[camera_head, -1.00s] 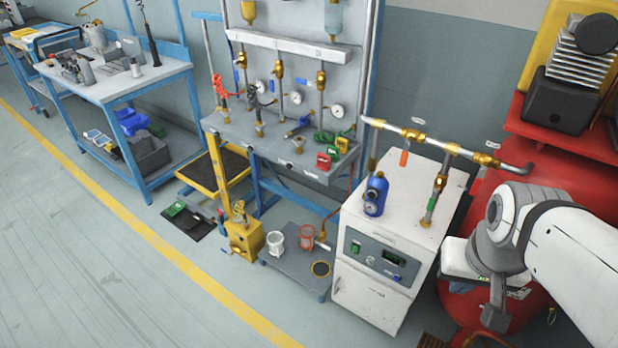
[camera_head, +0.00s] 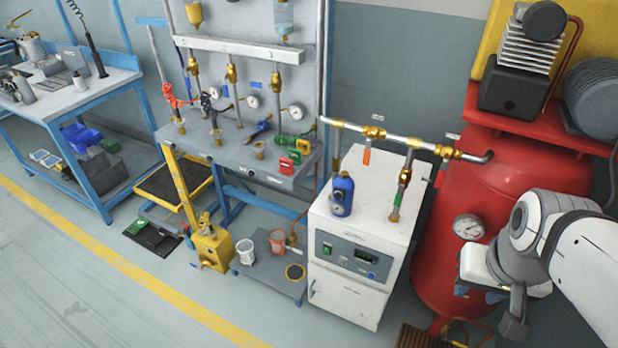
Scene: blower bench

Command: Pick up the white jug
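The white jug (camera_head: 247,246) stands upright on a low grey platform (camera_head: 262,275) near the floor. It is small in the picture, and I cannot make out a handle. An orange-red jug (camera_head: 278,241) stands just to its right. My gripper (camera_head: 480,292) is at the lower right, in front of the red tank. It is well to the right of the white jug, with the white cabinet between them in the picture. Its fingers are small and partly hidden by its own body, so their opening is unclear. Nothing is visible in it.
The white cabinet (camera_head: 345,290) carries a blue bottle (camera_head: 342,194) and stands under a pipe with brass valves (camera_head: 374,132). The red tank (camera_head: 440,250) fills the right. The floor (camera_head: 120,300) in front is clear.

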